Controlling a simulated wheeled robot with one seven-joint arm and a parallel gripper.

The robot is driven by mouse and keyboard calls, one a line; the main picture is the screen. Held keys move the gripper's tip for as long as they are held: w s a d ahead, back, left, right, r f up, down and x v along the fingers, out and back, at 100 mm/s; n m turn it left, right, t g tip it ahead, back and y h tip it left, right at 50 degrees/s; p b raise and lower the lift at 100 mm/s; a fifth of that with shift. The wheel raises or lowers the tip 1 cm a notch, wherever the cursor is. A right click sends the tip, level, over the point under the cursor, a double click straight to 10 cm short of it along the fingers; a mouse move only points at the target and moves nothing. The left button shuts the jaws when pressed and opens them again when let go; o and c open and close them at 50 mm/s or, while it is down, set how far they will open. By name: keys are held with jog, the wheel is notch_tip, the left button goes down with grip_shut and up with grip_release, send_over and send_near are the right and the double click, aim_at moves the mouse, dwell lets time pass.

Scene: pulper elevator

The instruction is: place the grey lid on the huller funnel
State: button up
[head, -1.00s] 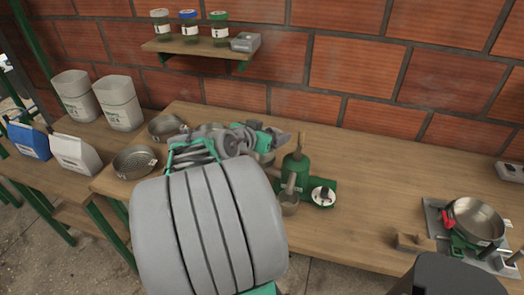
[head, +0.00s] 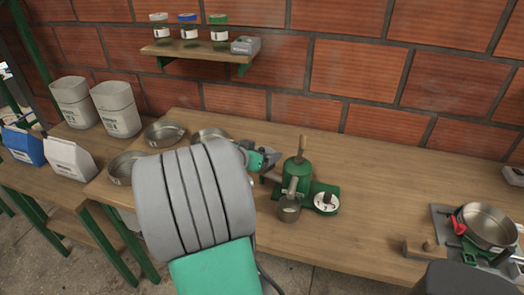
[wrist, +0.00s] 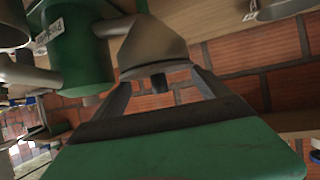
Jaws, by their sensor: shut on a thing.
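The green huller (head: 297,180) stands on the bench with a wooden handle on top. In the wrist view, which is upside down, its green body (wrist: 80,48) and grey funnel (wrist: 150,42) show close up. My gripper (head: 268,163) is at the huller's left side and hides the funnel in the head view. In the wrist view my gripper (wrist: 160,88) has its fingers around a dark knob at the funnel's wide mouth. The grey lid (wrist: 155,69) seems to lie at that mouth, edge-on. I cannot tell whether a small gap remains.
A small metal cup (head: 289,209) and a round white dial (head: 326,202) are at the huller's front. Steel pans (head: 166,133) stand to the left. A wooden block (head: 425,249) and a pan on a stand (head: 487,226) are at right. The bench between is clear.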

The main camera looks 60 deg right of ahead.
jog(key=shift+f, duration=0.3)
jog(key=o, duration=1.2)
jog(key=shift+r, duration=0.1)
